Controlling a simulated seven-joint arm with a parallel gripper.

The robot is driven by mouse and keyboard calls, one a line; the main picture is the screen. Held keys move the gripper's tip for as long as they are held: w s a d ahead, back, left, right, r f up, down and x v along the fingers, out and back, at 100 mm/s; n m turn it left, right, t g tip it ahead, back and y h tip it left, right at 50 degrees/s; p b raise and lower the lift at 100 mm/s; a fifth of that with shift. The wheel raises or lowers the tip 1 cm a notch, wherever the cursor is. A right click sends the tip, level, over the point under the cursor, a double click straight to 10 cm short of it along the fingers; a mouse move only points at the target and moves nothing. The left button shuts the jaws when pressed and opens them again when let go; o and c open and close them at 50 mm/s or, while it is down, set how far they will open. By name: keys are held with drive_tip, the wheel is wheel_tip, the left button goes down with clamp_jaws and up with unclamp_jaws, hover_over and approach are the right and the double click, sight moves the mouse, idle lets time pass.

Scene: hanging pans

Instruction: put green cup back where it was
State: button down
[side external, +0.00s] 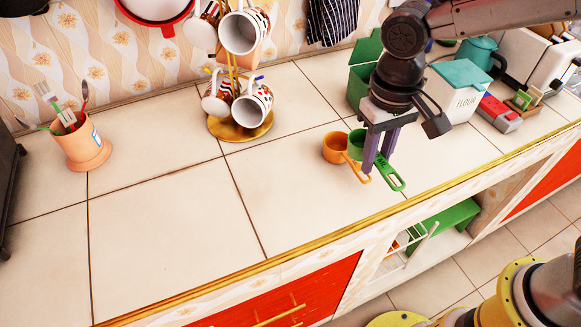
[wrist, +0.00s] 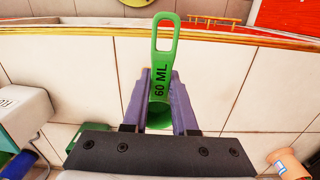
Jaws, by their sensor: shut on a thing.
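The green measuring cup (side external: 355,143) is on or just above the tiled counter, right beside an orange measuring cup (side external: 336,147). Its green handle (side external: 389,174) points toward the counter's front edge. My gripper (side external: 376,172) is shut on the handle of the green cup. In the wrist view, the handle marked "60 ML" (wrist: 161,80) runs up between my two purple fingers (wrist: 160,118), and the cup's bowl is mostly hidden behind my gripper. I cannot tell whether the green cup touches the counter. The orange cup is hidden in the wrist view.
A mug rack (side external: 240,125) with several mugs stands at the back. An orange utensil pot (side external: 84,149) is at the left. A flour canister (side external: 455,95) and a green box (side external: 364,78) stand behind my gripper.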

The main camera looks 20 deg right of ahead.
drive_tip(key=shift+s+a+r, duration=0.3)
drive_tip(key=shift+s+r, duration=0.15)
drive_tip(key=shift+a+r, duration=0.1)
drive_tip(key=shift+a, duration=0.15)
drive_tip(key=w+a+f, duration=0.4)
drive_tip(key=w+a, duration=0.1)
drive_tip(key=w, duration=0.2)
hover_over(299, 184)
drive_tip(key=f, duration=0.5)
drive_tip(key=shift+s+d+f, duration=0.1)
drive_tip(key=shift+s, duration=0.1)
drive_tip(key=shift+w+f, duration=0.1)
drive_tip(key=shift+f, duration=0.15)
drive_tip(key=shift+w+f, duration=0.1)
drive_tip(key=shift+f, duration=1.5)
drive_tip(key=c, duration=0.7)
unclamp_jaws()
drive_tip(key=shift+f, duration=0.1)
